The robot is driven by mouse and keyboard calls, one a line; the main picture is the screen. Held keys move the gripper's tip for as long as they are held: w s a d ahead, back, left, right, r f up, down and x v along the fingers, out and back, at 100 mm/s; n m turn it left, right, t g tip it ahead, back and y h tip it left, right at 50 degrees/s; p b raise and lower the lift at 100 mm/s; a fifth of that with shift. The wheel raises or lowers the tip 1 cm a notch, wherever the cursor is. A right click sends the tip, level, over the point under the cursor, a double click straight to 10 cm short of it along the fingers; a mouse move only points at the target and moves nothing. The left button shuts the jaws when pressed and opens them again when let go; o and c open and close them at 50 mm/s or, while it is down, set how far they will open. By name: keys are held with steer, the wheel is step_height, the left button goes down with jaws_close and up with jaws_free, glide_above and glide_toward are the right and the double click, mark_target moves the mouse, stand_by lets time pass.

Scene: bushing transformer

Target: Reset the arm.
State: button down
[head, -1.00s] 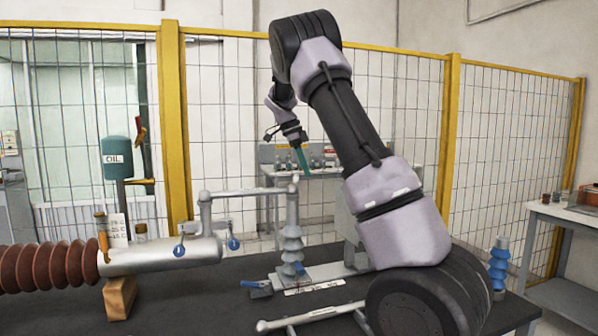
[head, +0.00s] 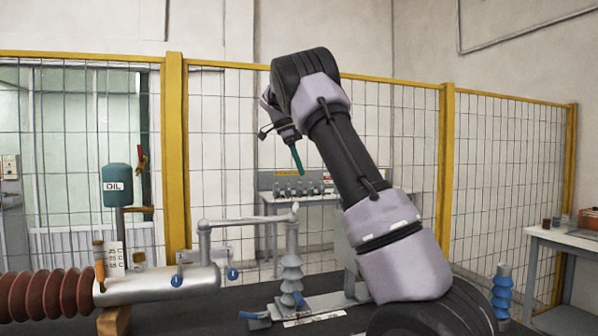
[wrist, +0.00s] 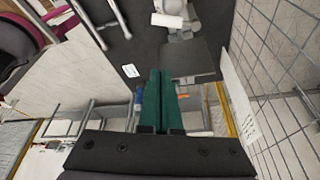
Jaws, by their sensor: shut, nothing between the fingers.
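My arm rises from the right of the dark table in the head view, folded at the elbow near the top middle. My gripper (head: 297,158) hangs beyond the arm with its green fingers pointing down, in the air above the level of the grey insulator post. In the wrist view my gripper (wrist: 160,75) shows two green fingers side by side, pressed together with nothing between them. It touches no object in either view.
The transformer's grey cylinder (head: 165,283) with brown ribbed bushing (head: 45,295) lies at left. A grey ribbed post (head: 291,270) and blue ribbed insulator (head: 502,290) stand on the table. A green oil tank (head: 117,186) is behind. Yellow-framed mesh fencing (head: 448,180) encloses the back.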

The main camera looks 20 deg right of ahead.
steer(key=s+r+n+t+y, duration=0.15)
steer(key=s+n, duration=0.25)
steer(key=s, duration=0.4)
steer(key=s+r+n+t+y, duration=0.1)
steer(key=s+n+t+y, duration=0.15)
steer(key=s+n, duration=0.4)
steer(key=s+a+f+n+t+y, duration=0.1)
steer(key=s+a+f+n+t, duration=0.1)
steer(key=s, duration=0.8)
steer(key=s+a+f+n+t, duration=0.2)
steer(key=s+a+f+n, duration=0.2)
steer(key=s, duration=0.6)
steer(key=shift+s+a+f+n+t+y, duration=0.3)
steer(key=shift+a+n+y, duration=0.15)
steer(key=shift+n, duration=0.2)
